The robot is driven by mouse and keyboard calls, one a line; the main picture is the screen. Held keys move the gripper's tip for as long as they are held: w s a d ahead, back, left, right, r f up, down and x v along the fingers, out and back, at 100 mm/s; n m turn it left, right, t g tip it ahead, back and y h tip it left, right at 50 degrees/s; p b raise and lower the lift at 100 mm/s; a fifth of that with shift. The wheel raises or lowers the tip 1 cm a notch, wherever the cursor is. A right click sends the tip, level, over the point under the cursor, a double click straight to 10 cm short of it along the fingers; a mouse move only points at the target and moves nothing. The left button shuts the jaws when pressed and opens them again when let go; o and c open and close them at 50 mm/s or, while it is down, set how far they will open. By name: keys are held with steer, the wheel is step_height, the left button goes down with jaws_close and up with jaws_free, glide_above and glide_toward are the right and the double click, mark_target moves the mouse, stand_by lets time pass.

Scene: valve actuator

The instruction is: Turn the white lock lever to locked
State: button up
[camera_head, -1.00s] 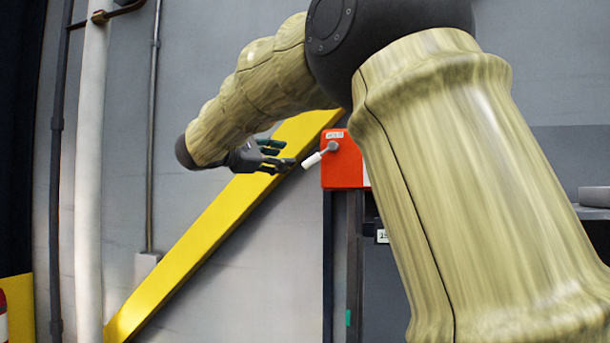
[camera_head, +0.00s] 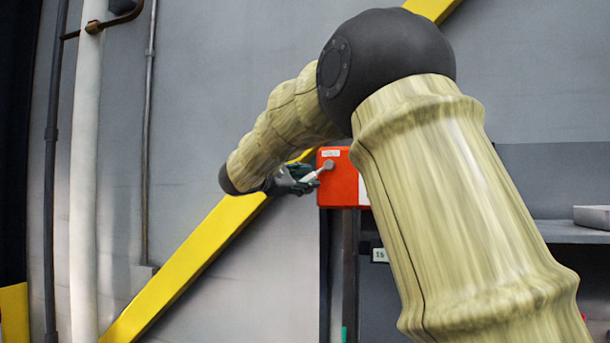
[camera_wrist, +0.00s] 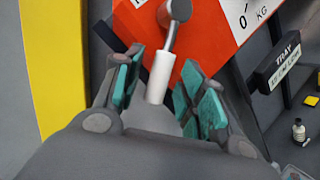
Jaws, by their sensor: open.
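The white lock lever (camera_wrist: 160,77) hangs from a grey pivot on the orange-red box (camera_wrist: 213,30) in the wrist view. Its white handle lies between the two green-padded fingers of my gripper (camera_wrist: 160,92), with a visible gap on each side. In the head view the lever (camera_head: 313,174) slants down and left from its pivot on the red box (camera_head: 342,188). My gripper (camera_head: 300,180) reaches it from the left, open. The fingertips overlap the lever's lower end in that view, so its tip is partly hidden.
A yellow diagonal beam (camera_head: 190,262) runs behind my gripper. Dark shelving with a tray label (camera_wrist: 288,62) and a small bottle (camera_wrist: 298,131) sits to the right in the wrist view.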

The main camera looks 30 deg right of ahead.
steer(key=shift+w+d+f, duration=0.1)
steer(key=shift+w+d, duration=0.05)
steer(key=shift+d, duration=0.05)
jaws_close()
